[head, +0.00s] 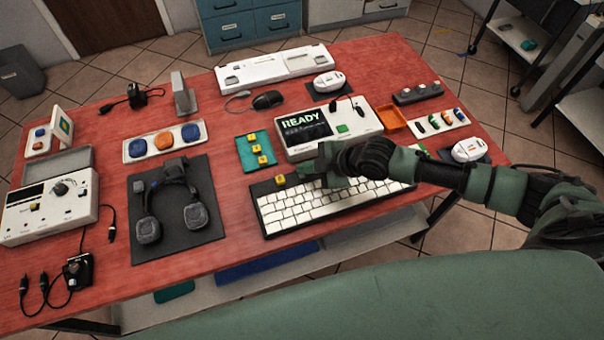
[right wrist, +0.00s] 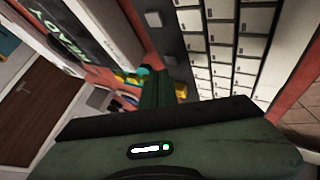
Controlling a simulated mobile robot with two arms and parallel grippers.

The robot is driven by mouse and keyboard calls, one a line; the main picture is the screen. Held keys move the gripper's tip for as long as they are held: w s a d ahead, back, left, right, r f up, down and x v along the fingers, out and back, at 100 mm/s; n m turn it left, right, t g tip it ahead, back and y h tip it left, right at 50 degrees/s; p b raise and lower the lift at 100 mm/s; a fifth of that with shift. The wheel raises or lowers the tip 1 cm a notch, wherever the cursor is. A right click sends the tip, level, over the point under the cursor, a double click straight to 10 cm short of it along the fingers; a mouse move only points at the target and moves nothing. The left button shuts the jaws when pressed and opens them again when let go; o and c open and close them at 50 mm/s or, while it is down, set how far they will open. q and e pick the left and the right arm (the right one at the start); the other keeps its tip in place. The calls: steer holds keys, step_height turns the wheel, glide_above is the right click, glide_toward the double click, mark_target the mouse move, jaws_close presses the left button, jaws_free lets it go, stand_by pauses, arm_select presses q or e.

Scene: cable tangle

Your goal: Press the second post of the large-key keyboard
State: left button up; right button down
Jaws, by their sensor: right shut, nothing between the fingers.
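The large-key keyboard (head: 330,205) lies at the table's front edge, with white keys and a dark strip along its back. A yellow-topped post (head: 281,181) stands at the strip's left end. My right gripper (head: 308,172) is shut and empty over the strip, just right of that post, and covers part of the strip. In the right wrist view the shut fingers (right wrist: 157,88) point at the strip beside the white keys (right wrist: 232,40). A yellow piece (right wrist: 181,90) shows partly behind them. A grey square piece (right wrist: 153,19) sits farther along the strip. Contact cannot be told.
A white device reading READY (head: 305,127) stands just behind the keyboard. A teal mat (head: 245,147) with several yellow blocks lies to its left. A headset (head: 170,200) rests on a dark mat farther left. Bare red tabletop (head: 232,235) shows between headset mat and keyboard.

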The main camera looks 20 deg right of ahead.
mark_target(305, 176)
steer(key=shift+f, duration=0.1)
steer(key=shift+f, duration=0.3)
steer(key=shift+f+b, duration=0.4)
steer(key=shift+b, duration=0.1)
stand_by(0.4)
steer(key=shift+r, duration=0.1)
steer(key=shift+r+p, duration=0.75)
step_height(305, 176, up, 5)
steer(key=p, duration=0.4)
steer(key=shift+p, duration=0.3)
